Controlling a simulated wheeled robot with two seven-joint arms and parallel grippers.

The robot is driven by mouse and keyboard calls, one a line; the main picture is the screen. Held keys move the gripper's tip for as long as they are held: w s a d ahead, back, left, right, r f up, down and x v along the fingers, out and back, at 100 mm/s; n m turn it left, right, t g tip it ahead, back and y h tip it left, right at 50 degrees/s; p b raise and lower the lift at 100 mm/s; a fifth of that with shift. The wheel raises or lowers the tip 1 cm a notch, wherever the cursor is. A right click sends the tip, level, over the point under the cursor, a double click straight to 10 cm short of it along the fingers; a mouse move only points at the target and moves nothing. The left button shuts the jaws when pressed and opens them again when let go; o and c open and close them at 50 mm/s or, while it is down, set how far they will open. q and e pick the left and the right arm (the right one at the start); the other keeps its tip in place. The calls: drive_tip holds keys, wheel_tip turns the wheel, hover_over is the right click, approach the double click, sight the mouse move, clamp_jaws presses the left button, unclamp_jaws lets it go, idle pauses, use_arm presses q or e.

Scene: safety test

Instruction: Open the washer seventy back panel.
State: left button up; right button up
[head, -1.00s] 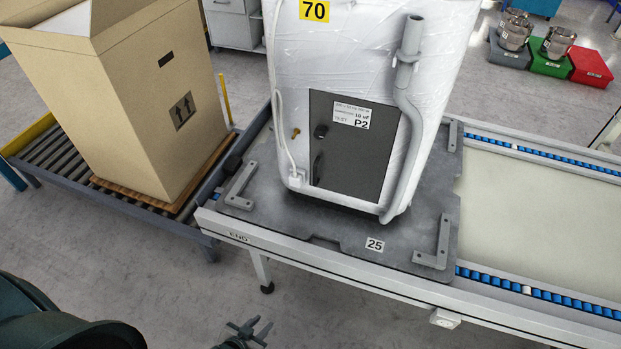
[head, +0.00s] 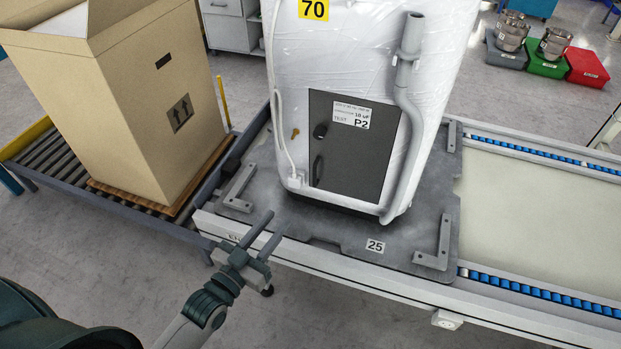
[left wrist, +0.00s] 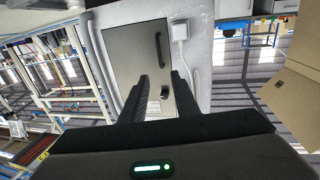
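The white-wrapped washer (head: 290,60) with the yellow 70 label (head: 313,9) stands upright on a dark pallet plate marked 25 (head: 375,246). Its dark grey back panel (head: 375,160) is shut, with a P2 label, a round knob (head: 320,131) and a bar handle (head: 318,166) on its left side. My left gripper (head: 262,231) is open and empty, in front of and below the panel's left side, apart from it. In the left wrist view its two fingers (left wrist: 163,100) point at the panel (left wrist: 130,50), with the handle (left wrist: 159,50) and knob (left wrist: 165,92) beyond. My right gripper is not in view.
A grey hose (head: 408,120) runs down the panel's right; a white cord and plug (head: 294,181) sit left. Brackets (head: 240,187) stand on the plate. A large cardboard box (head: 130,110) is at left. The conveyor (head: 530,210) is clear at right.

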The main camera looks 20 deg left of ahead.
use_arm(q)
drive_tip(key=shift+w, duration=0.1)
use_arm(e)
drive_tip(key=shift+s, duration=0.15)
